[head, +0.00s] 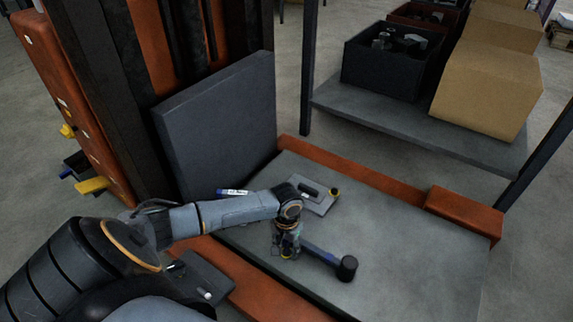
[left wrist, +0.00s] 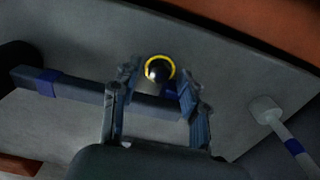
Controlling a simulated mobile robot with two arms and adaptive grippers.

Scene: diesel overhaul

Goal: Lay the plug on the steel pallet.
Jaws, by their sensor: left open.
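The plug (left wrist: 158,72) shows in the left wrist view as a dark round piece with a yellow ring. In the head view a yellow ring (head: 287,254) shows by my left gripper (head: 287,249), partly hidden by it. The steel pallet (head: 420,250) is a broad grey plate with orange edging. My left gripper (left wrist: 157,84) points down low over it, fingers apart on either side of the plug. I cannot tell whether the plug touches the plate. My right gripper is not in view.
A dark mallet (head: 347,268) with a blue band lies beside the gripper, its handle crossing behind the fingers in the wrist view. A grey flat piece with a dark handle (head: 309,189) lies farther back. An upright dark panel (head: 220,125) stands left. The plate's right side is clear.

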